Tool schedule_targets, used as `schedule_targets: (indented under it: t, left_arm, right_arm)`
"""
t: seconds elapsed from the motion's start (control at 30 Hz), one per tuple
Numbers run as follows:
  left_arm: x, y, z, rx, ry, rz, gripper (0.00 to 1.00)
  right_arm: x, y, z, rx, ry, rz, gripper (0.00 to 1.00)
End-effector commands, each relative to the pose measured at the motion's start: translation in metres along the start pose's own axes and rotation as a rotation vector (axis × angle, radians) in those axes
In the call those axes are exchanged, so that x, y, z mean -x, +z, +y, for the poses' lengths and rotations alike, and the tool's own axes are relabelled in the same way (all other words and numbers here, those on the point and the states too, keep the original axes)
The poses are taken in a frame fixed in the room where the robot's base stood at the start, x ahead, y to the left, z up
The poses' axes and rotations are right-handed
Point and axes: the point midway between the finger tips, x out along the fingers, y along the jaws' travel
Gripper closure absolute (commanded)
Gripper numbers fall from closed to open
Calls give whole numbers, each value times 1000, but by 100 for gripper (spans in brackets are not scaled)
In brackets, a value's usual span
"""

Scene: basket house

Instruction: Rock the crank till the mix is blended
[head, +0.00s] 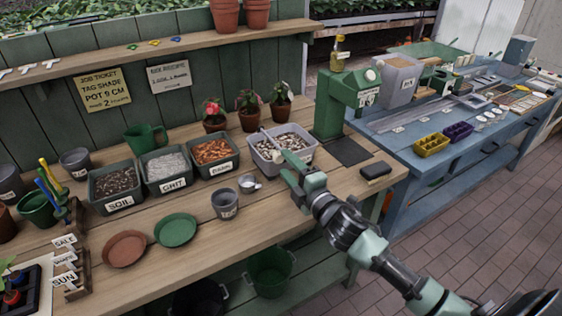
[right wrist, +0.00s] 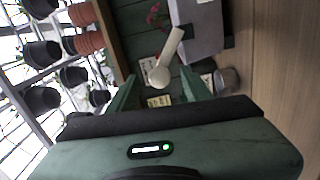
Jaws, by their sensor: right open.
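A grey tub (head: 305,157) filled with a brown and white speckled mix (head: 292,139) stands on the wooden bench. A pale crank (head: 269,137) slants over the mix. In the right wrist view the crank (right wrist: 171,48) is a cream bar with a rounded end, beside the grey tub wall (right wrist: 203,28). My right gripper (head: 286,164) is at the tub's near side. Its two green fingers (right wrist: 160,92) are apart, with the crank's rounded end showing between them; I cannot tell whether they touch it. My left gripper is not in view.
Bins of soil (head: 116,183), grit (head: 165,167) and bark (head: 212,152) stand left of the tub. A small metal cup (head: 249,184) and a grey pot (head: 225,204) stand close by. A green press (head: 337,105) stands to the right, near a black block (head: 376,171).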

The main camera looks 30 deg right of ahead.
Motion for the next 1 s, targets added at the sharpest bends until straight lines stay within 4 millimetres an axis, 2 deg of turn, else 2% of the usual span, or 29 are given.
schedule_targets:
  t: [0.3, 0.47, 0.5, 0.57, 0.67, 0.8, 0.9, 1.0]
  left_arm:
    - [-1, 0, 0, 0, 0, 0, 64]
    - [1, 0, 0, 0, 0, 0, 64]
    - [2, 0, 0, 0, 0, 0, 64]
    - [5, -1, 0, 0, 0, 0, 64]
    - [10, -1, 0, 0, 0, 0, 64]
    - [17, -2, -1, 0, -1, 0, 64]
    - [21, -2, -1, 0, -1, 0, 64]
    - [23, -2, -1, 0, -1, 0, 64]
  right_arm:
    - [5, 0, 0, 0, 0, 0, 50]
    - [9, 3, 4, -81, -3, -3, 95]
    - [12, 5, 7, -149, -5, -5, 100]
    - [19, 10, 11, -298, -11, -10, 100]
    - [36, 20, 24, -643, -23, -21, 100]
    - [61, 28, 44, -1187, -42, -33, 100]
    - [76, 30, 57, -1518, -58, -39, 100]
    - [87, 30, 66, -1765, -75, -45, 100]
